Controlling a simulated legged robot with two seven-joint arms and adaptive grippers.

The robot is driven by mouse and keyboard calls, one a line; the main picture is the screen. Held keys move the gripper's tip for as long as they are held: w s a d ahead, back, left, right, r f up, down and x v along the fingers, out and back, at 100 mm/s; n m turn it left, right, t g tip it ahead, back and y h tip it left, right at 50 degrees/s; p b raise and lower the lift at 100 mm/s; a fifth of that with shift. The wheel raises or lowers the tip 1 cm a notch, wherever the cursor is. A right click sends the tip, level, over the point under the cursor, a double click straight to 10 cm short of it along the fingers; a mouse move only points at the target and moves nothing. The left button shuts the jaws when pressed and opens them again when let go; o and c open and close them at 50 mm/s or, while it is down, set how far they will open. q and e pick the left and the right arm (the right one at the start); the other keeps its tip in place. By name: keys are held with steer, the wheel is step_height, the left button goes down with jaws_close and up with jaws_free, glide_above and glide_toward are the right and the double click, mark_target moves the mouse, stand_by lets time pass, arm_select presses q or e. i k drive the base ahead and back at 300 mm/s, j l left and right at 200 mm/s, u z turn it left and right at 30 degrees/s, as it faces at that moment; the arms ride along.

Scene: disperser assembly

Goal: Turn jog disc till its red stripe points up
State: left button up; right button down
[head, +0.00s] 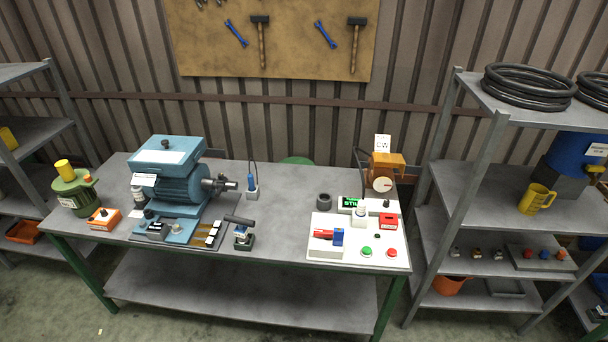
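A pale round disc (382,184), which looks like the jog disc, faces me on the front of an orange unit (386,164) at the right back of the table. A small reddish mark shows toward the right of the disc, but it is too small to tell its direction surely. A white card (382,143) reading "CW" stands above the orange unit. Neither of my grippers is in view, and nothing touches the disc.
A white control panel (320,249) with green and red buttons, a small display (350,203) and a red box (389,221) lie in front of the orange unit. A blue motor (183,184) stands on the left of the grey table (290,215). A shelf rack (470,150) stands close on the right.

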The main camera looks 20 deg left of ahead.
mark_target(381, 184)
steer(key=i+l+u, duration=0.5)
steer(key=u, duration=0.15)
steer(key=i+l+u, duration=0.2)
steer(key=l+u, duration=0.15)
steer(key=i+l+u, duration=0.1)
steer(key=l+u, duration=0.2)
steer(key=l, duration=0.15)
steer(key=i+l+u, duration=0.1)
steer(key=l+u, duration=0.25)
steer(key=l, duration=0.1)
